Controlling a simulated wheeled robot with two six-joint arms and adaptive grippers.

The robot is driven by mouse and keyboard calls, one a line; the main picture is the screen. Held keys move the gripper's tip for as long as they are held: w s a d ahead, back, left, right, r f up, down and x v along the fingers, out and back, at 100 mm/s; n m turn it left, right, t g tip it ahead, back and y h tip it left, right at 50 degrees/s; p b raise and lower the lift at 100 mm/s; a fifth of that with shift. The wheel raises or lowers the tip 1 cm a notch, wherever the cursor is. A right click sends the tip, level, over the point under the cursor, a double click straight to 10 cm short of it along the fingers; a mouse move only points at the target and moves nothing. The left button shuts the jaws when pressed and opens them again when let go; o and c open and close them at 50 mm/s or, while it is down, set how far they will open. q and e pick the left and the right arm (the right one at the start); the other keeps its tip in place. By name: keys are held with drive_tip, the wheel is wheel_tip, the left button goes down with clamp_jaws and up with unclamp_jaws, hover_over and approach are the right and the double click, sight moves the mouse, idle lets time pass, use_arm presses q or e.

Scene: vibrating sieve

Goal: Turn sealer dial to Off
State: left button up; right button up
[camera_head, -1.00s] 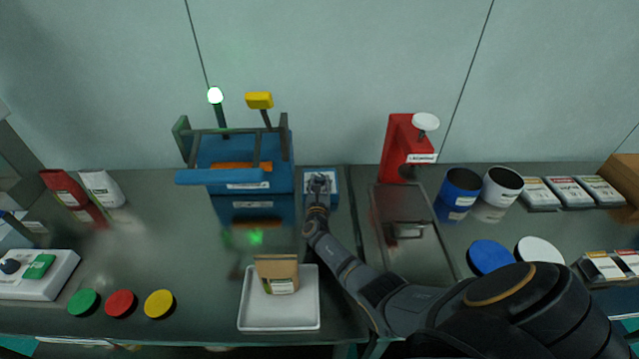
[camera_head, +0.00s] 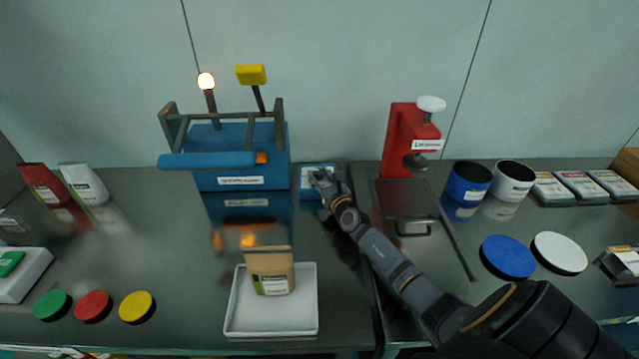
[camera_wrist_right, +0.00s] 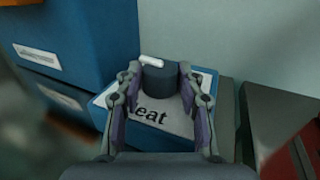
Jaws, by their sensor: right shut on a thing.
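The pointer mark points to the upper left there. My left gripper is not in view.
A white tray (camera_head: 231,310) with a brown pouch (camera_head: 270,272) stands in front of the sealer. A red press (camera_head: 402,135) stands right of my right gripper. Coloured discs, cups and small boxes lie farther left and right.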

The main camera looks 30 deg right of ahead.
idle(0.3)
drive_tip(key=o, duration=1.2)
drive_tip(key=s, duration=0.4)
drive_tip(key=s+a, duration=0.1)
drive_tip(key=s, duration=0.7)
drive_tip(key=shift+a, duration=0.35)
drive_tip(key=shift+f, duration=0.1)
